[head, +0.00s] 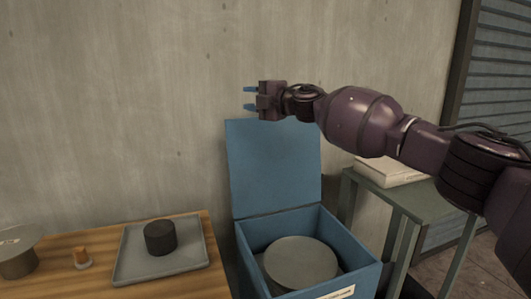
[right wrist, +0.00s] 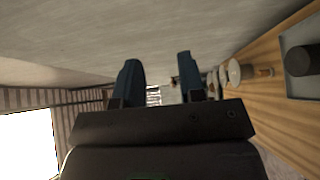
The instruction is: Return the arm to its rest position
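My right arm reaches in from the right in the head view. Its gripper (head: 250,98) is raised in front of the wall, above the open lid of the blue box. The two blue fingers are apart with nothing between them. In the right wrist view the same open fingers (right wrist: 168,82) show, with no object held. My left gripper is not in view.
The blue box (head: 360,283) stands open with a round grey object (head: 300,262) inside. A wooden table (head: 205,288) holds a grey tray (head: 128,262) with a dark cylinder (head: 160,237). A green side table (head: 425,205) bears a pale flat item (head: 388,172).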

